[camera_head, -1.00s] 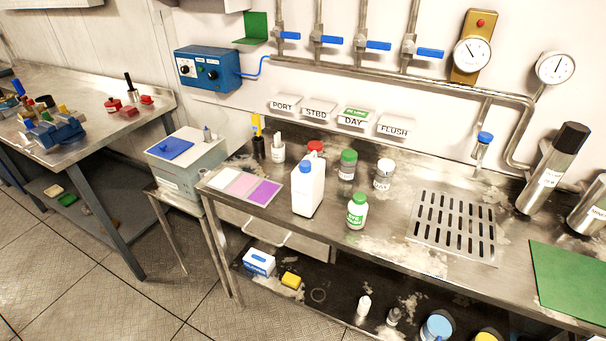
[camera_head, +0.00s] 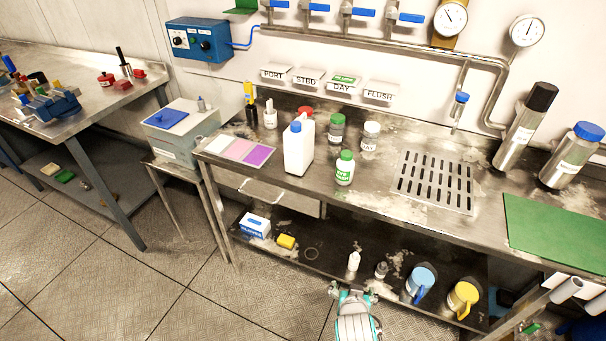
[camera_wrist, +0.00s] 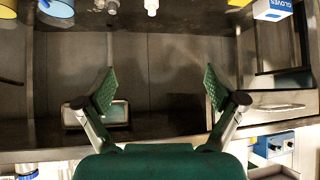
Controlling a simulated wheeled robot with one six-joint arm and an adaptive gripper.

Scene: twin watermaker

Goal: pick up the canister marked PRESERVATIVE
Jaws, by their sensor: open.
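Two metal canisters stand at the right end of the steel bench in the head view: one with a black cap (camera_head: 521,128) and one with a blue cap (camera_head: 572,156). Both carry white labels too small to read, so I cannot tell which is marked PRESERVATIVE. My gripper (camera_head: 354,291) is low in front of the bench's lower shelf, well left of and below both canisters. In the wrist view my gripper (camera_wrist: 158,88) is open and empty, its green fingers wide apart. Neither canister is recognisable between the fingers there.
A white bottle (camera_head: 298,150), a green-capped bottle (camera_head: 344,170) and several jars stand on the bench, left of a slotted drain (camera_head: 434,181). A green mat (camera_head: 555,232) lies in front of the canisters. Blue (camera_head: 419,285) and yellow (camera_head: 462,299) jugs stand on the lower shelf.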

